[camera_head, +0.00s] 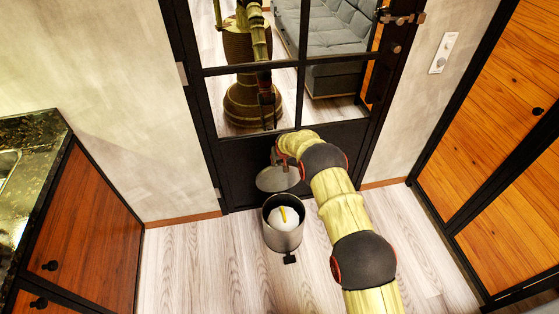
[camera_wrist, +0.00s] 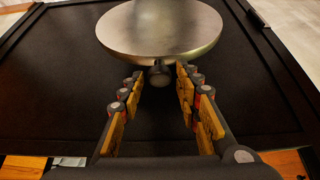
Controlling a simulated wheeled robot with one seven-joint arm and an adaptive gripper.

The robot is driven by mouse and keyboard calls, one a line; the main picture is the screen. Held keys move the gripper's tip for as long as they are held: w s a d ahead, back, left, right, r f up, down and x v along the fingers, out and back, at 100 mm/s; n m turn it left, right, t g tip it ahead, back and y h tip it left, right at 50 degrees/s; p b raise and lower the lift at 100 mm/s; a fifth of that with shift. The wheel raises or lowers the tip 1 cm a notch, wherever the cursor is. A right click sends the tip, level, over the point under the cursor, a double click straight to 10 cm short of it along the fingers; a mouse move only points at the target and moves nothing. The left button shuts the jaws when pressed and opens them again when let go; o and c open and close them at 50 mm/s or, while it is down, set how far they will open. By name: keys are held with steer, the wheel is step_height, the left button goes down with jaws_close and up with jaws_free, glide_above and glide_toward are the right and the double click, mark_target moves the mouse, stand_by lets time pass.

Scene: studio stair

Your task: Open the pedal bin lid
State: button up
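The pedal bin (camera_head: 283,238) is a metal cylinder standing on the floor by the dark-framed door, with a small dark pedal (camera_head: 290,258) at its front. Its round metal lid (camera_head: 272,180) stands raised and tilted behind the open top, and a white and yellow content shows inside. In the wrist view the lid (camera_wrist: 160,28) is a wide disc just beyond the fingertips, with a dark round knob-like piece at its near edge. My gripper (camera_wrist: 160,84) is open, its fingers on either side of that piece; contact cannot be told. The head view mostly hides the gripper behind my arm.
The door's dark lower panel (camera_head: 240,170) is close behind the bin. A wooden cabinet (camera_head: 85,225) with a stone top is at left, and wooden doors (camera_head: 500,110) are at right. Pale plank floor (camera_head: 200,265) is clear in front and left of the bin.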

steer(key=shift+o, duration=0.7)
steer(key=shift+r, duration=0.1)
steer(key=shift+r, duration=0.2)
steer(key=v, duration=1.1)
steer(key=shift+s+r, duration=0.2)
steer(key=shift+s, duration=0.05)
